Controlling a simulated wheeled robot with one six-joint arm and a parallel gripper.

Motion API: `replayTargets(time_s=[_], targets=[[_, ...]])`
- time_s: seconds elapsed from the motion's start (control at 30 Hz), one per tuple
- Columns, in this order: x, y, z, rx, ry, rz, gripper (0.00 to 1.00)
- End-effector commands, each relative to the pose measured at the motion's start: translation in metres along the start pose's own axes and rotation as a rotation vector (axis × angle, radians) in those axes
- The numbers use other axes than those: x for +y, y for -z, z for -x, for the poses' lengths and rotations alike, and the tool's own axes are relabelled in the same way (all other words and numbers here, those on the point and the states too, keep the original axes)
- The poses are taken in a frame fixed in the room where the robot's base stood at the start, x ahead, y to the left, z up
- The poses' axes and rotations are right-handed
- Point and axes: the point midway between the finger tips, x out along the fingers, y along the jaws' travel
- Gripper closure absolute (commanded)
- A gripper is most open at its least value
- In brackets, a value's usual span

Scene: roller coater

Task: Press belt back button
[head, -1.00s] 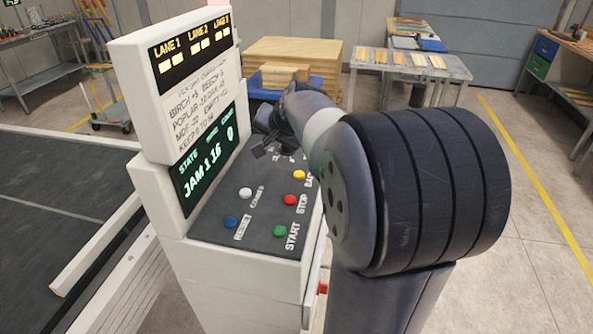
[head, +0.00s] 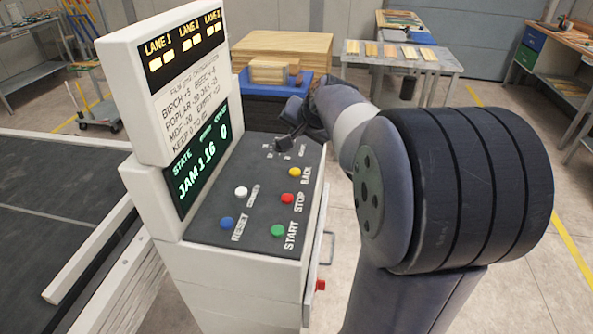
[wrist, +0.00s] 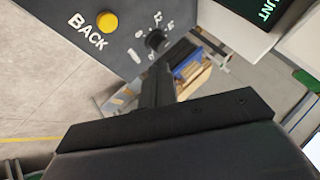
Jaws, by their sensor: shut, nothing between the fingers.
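The yellow button labelled BACK (head: 294,172) sits on the dark sloped top of the control console (head: 262,207). It also shows in the wrist view (wrist: 107,22), at the upper left, beside the white word BACK. My gripper (head: 281,144) is shut and empty. In the head view it is over the far end of the console, beyond the yellow button and apart from it. In the wrist view my gripper (wrist: 155,75) points toward a dark knob (wrist: 155,40) with a numbered scale. The exact gap between fingertips and knob cannot be told.
Near BACK are a red STOP button (head: 288,198), a green START button (head: 278,230), a white button (head: 241,191) and a blue RESET button (head: 227,223). The upright display (head: 185,90) reads JAM and borders the panel on the left. Wooden boards (head: 285,45) stand behind.

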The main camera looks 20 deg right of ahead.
Motion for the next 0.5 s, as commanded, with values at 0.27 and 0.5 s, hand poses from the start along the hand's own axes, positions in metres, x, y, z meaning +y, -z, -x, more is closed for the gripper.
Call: replayTargets(time_s=[0.27,0.5], targets=[[0.01,-0.01,-0.013,-0.001,-0.001,0.0,1.0],[0.027,-0.027,-0.037,-0.001,-0.001,-0.001,1.0]])
